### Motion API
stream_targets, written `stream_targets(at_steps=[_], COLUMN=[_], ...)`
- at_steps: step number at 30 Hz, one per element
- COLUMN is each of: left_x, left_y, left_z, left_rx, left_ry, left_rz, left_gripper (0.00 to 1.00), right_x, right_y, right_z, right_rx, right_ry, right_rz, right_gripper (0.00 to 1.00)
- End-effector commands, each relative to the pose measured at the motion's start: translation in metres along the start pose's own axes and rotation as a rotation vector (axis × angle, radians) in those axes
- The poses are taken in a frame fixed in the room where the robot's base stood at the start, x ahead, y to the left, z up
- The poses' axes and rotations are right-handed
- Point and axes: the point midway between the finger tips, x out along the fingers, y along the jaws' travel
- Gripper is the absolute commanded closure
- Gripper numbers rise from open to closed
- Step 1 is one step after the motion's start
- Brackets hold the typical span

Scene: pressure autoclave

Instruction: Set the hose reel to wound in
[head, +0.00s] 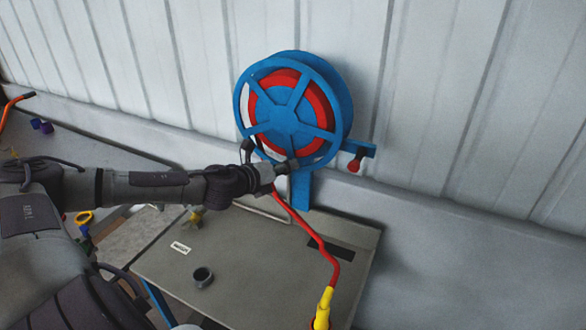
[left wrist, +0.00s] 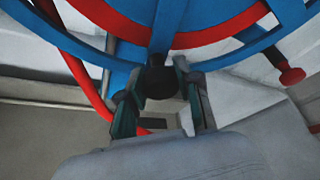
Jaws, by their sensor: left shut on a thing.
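The hose reel (head: 293,108) is a blue spoked wheel with a red drum, standing on a blue post (head: 301,188) against the wall. Its red hose (head: 308,228) runs down from the reel across the table to a yellow nozzle (head: 322,308). My left gripper (head: 284,170) is at the reel's lower rim. In the left wrist view, the fingers are shut on a dark knob (left wrist: 160,80) in front of the reel. The hose (left wrist: 85,75) passes to the left of the fingers. My right gripper is not in view.
A blue bracket (head: 363,149) with a red knob (head: 354,165) sticks out right of the reel. The grey table (head: 250,275) holds a dark cup-like piece (head: 202,277) and a white label (head: 181,248). The pale panelled wall (head: 450,90) is close behind.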

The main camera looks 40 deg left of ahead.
Motion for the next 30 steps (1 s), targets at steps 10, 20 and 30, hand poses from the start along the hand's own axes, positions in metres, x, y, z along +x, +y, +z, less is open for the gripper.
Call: stream_targets(at_steps=[10,20,30], left_x=[-0.0003,-0.0002,-0.0016], left_y=[0.0049,0.0042,0.0036], left_z=[-0.0005,0.0003,0.0016], left_rx=[0.016,0.015,0.017], left_ry=[0.005,0.004,0.002], left_rz=[0.008,0.007,0.007], left_gripper=[1.00,0.40,0.40], right_x=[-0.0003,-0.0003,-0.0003], right_y=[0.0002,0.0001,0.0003], right_z=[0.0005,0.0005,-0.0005], right_rx=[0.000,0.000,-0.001], right_ry=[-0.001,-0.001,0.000], right_rz=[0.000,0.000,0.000], right_gripper=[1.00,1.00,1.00])
